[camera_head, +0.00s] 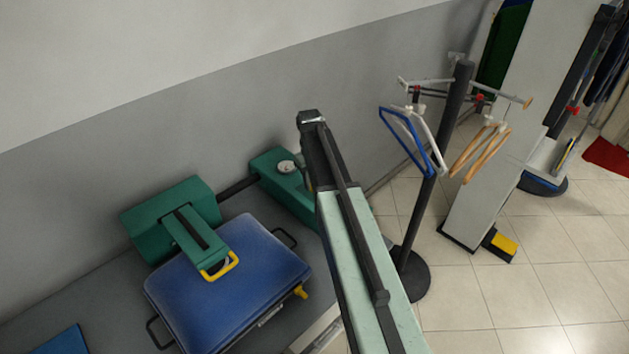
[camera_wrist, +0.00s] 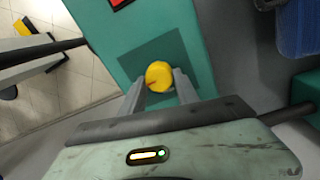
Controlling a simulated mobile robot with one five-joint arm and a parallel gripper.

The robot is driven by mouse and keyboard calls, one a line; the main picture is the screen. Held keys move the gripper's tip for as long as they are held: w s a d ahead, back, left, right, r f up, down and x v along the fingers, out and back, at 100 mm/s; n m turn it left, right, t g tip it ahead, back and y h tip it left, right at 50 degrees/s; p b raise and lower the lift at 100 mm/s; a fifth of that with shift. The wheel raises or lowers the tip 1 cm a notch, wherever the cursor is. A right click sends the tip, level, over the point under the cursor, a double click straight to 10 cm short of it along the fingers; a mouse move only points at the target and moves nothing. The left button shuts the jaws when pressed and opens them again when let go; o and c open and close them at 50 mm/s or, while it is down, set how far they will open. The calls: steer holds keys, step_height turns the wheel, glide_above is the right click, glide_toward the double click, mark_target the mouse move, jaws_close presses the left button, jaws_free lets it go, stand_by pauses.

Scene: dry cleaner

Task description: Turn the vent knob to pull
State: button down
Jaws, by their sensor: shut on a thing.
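The round yellow knob (camera_wrist: 159,74), which I take for the vent knob, sits on a dark green panel (camera_wrist: 181,50) of a green box (camera_wrist: 130,40). A thin dark mark shows on its face, towards the lower left. No lettering is readable around it. My gripper (camera_wrist: 159,85) has one finger on each side of the knob and is shut on it. In the head view, the green box (camera_head: 296,203) with a round gauge (camera_head: 286,167) stands at the wall. My arm covers part of it there, and both knob and gripper are hidden.
A blue padded board (camera_head: 235,265) with a yellow knob (camera_head: 300,291) lies left of the green box. A green press head (camera_head: 172,217) with a yellow handle (camera_head: 222,268) is above it. A hanger stand (camera_head: 435,180) stands right of my arm. Tiled floor is open at right.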

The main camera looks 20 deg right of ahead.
steer(key=shift+w, duration=0.1)
steer(key=c, duration=0.9)
jaws_free()
steer(key=r+p, duration=0.8)
steer(key=shift+a, duration=0.2)
steer(key=shift+f, duration=0.1)
